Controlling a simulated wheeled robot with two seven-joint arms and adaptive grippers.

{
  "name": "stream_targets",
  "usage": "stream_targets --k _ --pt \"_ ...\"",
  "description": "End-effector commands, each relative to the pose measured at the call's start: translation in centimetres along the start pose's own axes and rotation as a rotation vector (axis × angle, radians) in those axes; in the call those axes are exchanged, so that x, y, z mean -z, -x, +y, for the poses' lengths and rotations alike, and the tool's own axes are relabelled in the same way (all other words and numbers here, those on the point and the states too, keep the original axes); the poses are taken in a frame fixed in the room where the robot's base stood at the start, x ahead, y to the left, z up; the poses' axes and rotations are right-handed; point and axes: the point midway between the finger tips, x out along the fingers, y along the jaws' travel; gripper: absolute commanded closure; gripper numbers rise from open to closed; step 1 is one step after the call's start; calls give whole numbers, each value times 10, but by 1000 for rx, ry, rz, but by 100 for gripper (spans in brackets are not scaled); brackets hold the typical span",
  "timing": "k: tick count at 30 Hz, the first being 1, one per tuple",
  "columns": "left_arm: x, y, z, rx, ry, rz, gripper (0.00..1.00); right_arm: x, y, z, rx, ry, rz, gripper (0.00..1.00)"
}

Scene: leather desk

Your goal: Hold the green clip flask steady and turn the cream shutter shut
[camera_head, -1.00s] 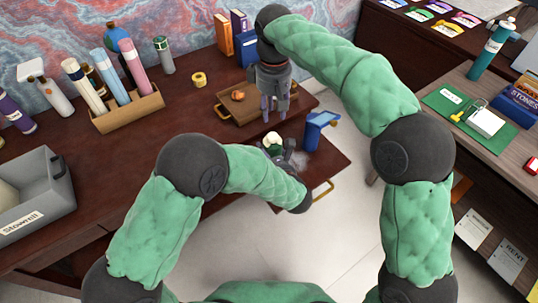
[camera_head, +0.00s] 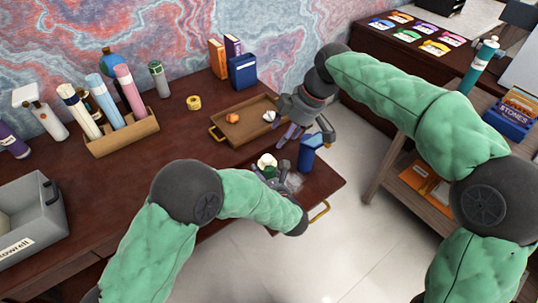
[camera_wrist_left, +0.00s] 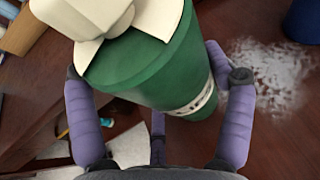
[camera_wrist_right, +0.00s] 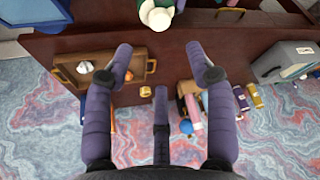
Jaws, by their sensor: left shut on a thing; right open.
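The green clip flask (camera_wrist_left: 165,70) fills the middle of the left wrist view, with its cream shutter (camera_wrist_left: 88,16) on top and a pale label low on its side. My left gripper (camera_head: 277,176) is shut around the flask's body, with purple fingers on its sides. In the head view the cream shutter (camera_head: 267,160) shows above that gripper, and most of the flask is hidden. My right gripper (camera_head: 290,134) is open and empty, a little above and to the right of the flask. In the right wrist view the flask top (camera_wrist_right: 157,14) lies beyond the open fingers (camera_wrist_right: 158,60).
A blue object (camera_head: 309,152) stands right of the flask, close to the right gripper. A wooden tray (camera_head: 228,135) with small items lies behind. A bottle rack (camera_head: 120,140) and grey bin (camera_head: 40,235) stand left. Pale scattered marks (camera_wrist_left: 265,75) lie beside the flask.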

Motion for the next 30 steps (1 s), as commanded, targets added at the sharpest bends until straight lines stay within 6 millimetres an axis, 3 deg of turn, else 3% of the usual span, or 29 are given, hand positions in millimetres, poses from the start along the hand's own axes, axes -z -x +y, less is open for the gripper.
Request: stream_targets --k 5,18,24,30 --pt "0 0 0 0 0 1 58 -1 -19 -1 4 3 -1 44" --pt "0 0 0 0 0 1 58 -1 -96 -1 3 2 -1 44" --pt "0 0 0 0 0 1 58 0 -114 0 1 2 0 44" --pt "1 0 0 0 0 1 58 0 -118 0 1 2 1 44"
